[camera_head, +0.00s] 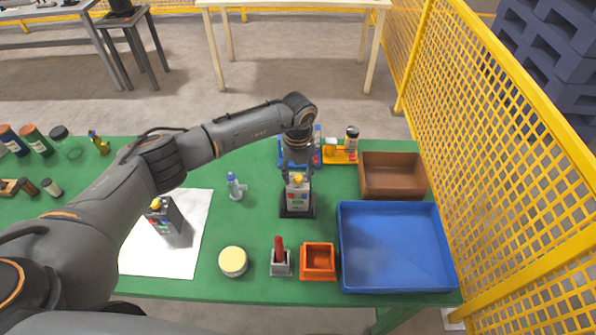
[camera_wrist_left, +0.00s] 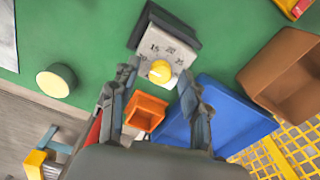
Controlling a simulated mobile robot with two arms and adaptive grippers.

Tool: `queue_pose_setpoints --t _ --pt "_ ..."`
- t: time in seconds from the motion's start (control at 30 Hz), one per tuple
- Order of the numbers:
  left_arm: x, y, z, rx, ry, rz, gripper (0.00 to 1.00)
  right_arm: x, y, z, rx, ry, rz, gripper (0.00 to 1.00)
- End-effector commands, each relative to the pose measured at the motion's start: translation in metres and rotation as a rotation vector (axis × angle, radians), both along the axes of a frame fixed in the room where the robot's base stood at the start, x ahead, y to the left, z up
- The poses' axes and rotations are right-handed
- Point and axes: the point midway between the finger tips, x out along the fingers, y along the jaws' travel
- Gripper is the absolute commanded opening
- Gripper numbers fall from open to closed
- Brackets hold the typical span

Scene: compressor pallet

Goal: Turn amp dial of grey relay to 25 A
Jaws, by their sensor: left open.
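The grey relay (camera_head: 298,199) stands on a dark base near the middle of the green table. In the left wrist view its light grey face (camera_wrist_left: 150,36) shows a round yellow dial (camera_wrist_left: 160,71) with the marks 15, 20 and 25 around it. I cannot tell which mark the dial points to. My left gripper (camera_head: 298,175) is directly over the relay, pointing down. In the wrist view its open fingers (camera_wrist_left: 160,78) lie on either side of the dial, with no clear contact. A second, darker relay (camera_head: 165,216) with a yellow top stands on white paper at the left.
A blue tray (camera_head: 397,284) and a brown box (camera_head: 392,194) are to the right, beside a yellow mesh fence (camera_head: 500,130). An orange box (camera_head: 318,276), a red-handled item (camera_head: 280,255) and a round jar (camera_head: 232,262) stand in front. A small bottle (camera_head: 235,186) is left of the relay.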

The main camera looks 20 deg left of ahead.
Motion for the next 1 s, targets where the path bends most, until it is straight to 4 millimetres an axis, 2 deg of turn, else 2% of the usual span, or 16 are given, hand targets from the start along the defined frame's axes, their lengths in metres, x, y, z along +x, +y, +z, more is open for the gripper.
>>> queue_pose_setpoints --t 0.17,0.3,0.4,1.0 --pt "0.0 0.0 0.0 0.0 0.0 -0.001 0.45 -0.001 0.012 0.0 0.014 0.001 0.0 0.0" --pt "0.0 0.0 0.0 0.0 0.0 -0.001 0.16 -0.001 0.015 0.0 0.018 0.002 0.003 0.0" --pt "0.0 0.0 0.0 0.0 0.0 -0.001 0.0 -0.001 0.015 0.0 0.017 0.002 0.003 0.0" --pt "0.0 0.0 0.0 0.0 -0.001 -0.061 0.0 -0.002 0.004 -0.008 0.005 0.002 0.003 0.0"
